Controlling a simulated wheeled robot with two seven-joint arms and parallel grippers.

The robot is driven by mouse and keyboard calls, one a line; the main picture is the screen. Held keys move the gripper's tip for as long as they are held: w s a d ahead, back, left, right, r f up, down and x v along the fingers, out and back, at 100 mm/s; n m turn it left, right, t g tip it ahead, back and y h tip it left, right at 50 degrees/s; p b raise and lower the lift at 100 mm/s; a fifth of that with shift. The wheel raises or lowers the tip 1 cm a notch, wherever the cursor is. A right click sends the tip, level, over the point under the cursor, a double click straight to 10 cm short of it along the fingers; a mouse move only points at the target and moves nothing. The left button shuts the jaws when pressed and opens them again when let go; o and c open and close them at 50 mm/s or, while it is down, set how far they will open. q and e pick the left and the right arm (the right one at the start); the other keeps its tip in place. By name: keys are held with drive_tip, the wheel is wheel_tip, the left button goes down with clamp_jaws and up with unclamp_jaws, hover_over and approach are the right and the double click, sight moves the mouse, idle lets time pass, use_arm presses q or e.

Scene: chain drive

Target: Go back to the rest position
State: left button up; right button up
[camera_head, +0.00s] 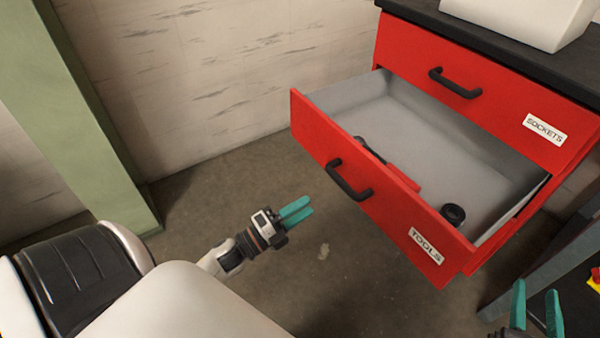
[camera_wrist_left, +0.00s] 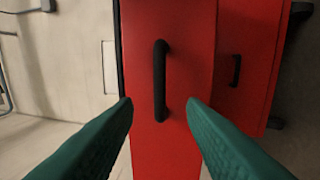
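My left gripper (camera_head: 297,212) is in front of the red cabinet, left of and a little below the handle (camera_head: 348,181) of the pulled-out drawer marked TOOLS (camera_head: 425,246). Its teal fingers are apart with nothing between them. In the left wrist view the open fingers (camera_wrist_left: 160,110) point towards a black handle (camera_wrist_left: 160,80) on a red drawer front (camera_wrist_left: 190,60), and do not touch it. My right gripper (camera_head: 537,310) is at the bottom right edge, with its teal fingers apart and nothing seen between them. Its lower part is cut off.
The open drawer holds a red and black tool (camera_head: 390,167) and a black round part (camera_head: 453,214). The drawer marked SOCKETS (camera_head: 487,95) above it is shut. A dark table leg (camera_head: 535,268) stands at the right. The floor (camera_head: 215,195) between wall and drawer is free.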

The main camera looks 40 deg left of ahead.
idle(0.4)
